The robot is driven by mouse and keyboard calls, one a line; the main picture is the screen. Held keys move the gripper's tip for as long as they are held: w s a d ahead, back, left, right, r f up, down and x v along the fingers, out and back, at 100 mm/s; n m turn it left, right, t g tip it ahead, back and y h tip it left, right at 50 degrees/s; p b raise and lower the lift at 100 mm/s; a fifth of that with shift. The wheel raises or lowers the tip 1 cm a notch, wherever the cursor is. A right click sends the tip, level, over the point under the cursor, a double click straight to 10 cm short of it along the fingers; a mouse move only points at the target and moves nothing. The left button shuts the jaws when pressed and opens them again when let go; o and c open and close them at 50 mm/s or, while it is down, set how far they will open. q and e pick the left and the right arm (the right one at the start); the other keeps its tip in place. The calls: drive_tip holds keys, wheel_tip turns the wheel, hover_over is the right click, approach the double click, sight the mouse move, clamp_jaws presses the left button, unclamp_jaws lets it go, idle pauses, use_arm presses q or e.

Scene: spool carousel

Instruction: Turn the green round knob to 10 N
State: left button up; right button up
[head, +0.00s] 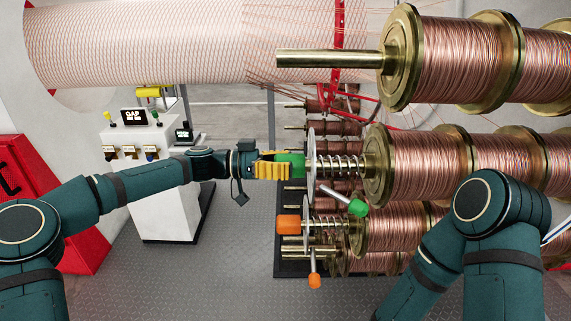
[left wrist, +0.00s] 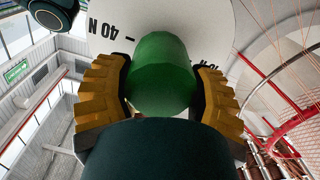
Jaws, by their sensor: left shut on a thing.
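The green round knob (head: 297,163) sits at the left end of a spring-loaded spindle, in front of a thin disc (head: 311,150) seen nearly edge-on in the head view. My left gripper (head: 276,167) is shut on the knob, its yellow fingers on either side of it. In the left wrist view the knob (left wrist: 160,75) lies between the two fingers, and the white disc face (left wrist: 190,20) behind it carries black markings. "40 N" reads at the upper left; further marks at the right are partly hidden by a finger. No pointer is clear. My right gripper is out of view.
A green-tipped lever (head: 357,207) hangs just below the knob. An orange knob (head: 288,224) and orange lever (head: 314,281) are on the spindle beneath. Copper wire spools (head: 440,165) fill the right. A white control console (head: 172,210) stands at the left, with clear floor between.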

use_arm(q)
drive_tip(key=shift+n, duration=1.3)
drive_tip(key=n, duration=0.2)
drive_tip(key=shift+w+n, duration=0.1)
drive_tip(key=shift+n, duration=0.2)
drive_tip(key=n+p, duration=0.1)
drive_tip(key=n, duration=0.1)
drive_tip(key=shift+n, duration=0.4)
drive_tip(key=shift+f+n+p, duration=0.1)
drive_tip(key=shift+n+p, duration=0.5)
drive_tip(key=shift+n, duration=1.1)
drive_tip(key=shift+w, duration=0.1)
drive_tip(key=o, duration=1.2)
drive_tip(key=shift+a, duration=0.1)
